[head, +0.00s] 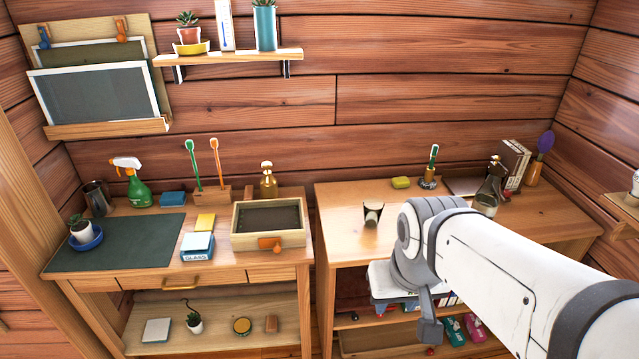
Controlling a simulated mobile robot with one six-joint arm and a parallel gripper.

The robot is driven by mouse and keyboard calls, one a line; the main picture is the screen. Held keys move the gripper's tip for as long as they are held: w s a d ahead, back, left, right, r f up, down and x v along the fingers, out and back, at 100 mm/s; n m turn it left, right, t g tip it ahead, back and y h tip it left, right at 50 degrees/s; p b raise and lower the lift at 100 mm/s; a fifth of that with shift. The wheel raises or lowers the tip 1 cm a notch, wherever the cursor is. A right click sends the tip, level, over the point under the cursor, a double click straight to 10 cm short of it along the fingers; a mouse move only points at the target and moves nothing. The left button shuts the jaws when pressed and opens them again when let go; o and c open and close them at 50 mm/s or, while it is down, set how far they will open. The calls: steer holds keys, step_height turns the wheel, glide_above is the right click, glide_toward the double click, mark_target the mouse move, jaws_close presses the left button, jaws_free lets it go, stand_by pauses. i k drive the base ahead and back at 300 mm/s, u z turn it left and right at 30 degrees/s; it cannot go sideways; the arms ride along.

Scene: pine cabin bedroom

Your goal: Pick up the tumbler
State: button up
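A small tumbler (373,213), pale with a dark patch, stands upright near the left side of the right-hand desk (345,240). Nothing touches it. My white arm reaches in from the lower right, and its grey joint is just right of the tumbler in the picture. My gripper (430,331) seems to hang below that joint, in front of the desk's open shelf. Only a dark grey part of it shows, and its fingers cannot be made out. It is apart from the tumbler.
Behind the tumbler are a yellow sponge (401,183) and a brush in a holder (428,178). A glass dispenser (488,190), books (513,163) and an orange cup (534,174) stand to the right. A wooden tray (297,240) sits on the left desk. The desktop around the tumbler is clear.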

mark_target(373, 206)
steer(key=u, duration=0.05)
steer(key=i, duration=1)
